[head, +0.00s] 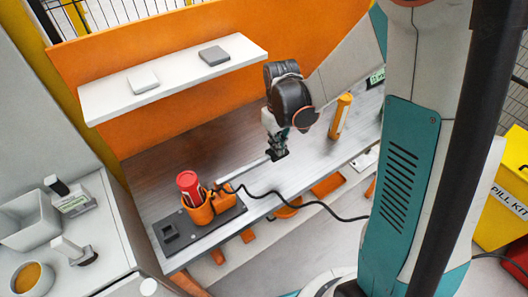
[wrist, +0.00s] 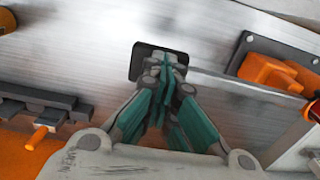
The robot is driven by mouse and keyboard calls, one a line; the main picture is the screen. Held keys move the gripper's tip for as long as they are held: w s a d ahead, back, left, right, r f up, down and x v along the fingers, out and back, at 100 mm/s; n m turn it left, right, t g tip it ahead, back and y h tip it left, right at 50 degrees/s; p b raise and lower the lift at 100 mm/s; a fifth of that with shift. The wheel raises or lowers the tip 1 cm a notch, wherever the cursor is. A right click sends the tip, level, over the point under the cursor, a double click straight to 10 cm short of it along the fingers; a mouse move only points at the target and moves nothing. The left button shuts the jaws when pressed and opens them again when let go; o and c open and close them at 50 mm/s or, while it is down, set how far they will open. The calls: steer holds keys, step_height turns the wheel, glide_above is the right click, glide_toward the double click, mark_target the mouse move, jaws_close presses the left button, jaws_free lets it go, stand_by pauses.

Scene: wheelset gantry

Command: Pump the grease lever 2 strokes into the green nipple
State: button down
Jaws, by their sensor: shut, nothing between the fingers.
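A grease pump with a red cartridge (head: 189,184) and an orange body (head: 199,210) stands on a dark plate (head: 222,219) at the bench's left end. Its thin grey lever (head: 243,171) slants up and right toward my gripper (head: 277,152). In the wrist view the lever (wrist: 240,83) runs from the right to a black rounded pad (wrist: 139,61). My gripper (wrist: 172,66) is shut with its fingertips in front of this pad, nothing between them. I cannot tell whether they touch it. I cannot make out a green nipple in either view.
A black hose (head: 292,200) curves right from the pump across the bench (head: 310,165). A yellow-orange cylinder (head: 341,116) stands right of my gripper. A white shelf (head: 180,78) with two small blocks hangs behind. A side counter (head: 105,235) stands left.

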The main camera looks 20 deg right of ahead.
step_height(320, 180, up, 9)
steer(key=p, duration=0.5)
steer(key=shift+p, duration=0.3)
stand_by(0.7)
steer(key=s+m+t+b, duration=0.3)
steer(key=s+t+b, duration=0.4)
steer(key=s+b, duration=0.8)
steer(key=shift+r+m, duration=0.25)
steer(key=shift+m, duration=0.05)
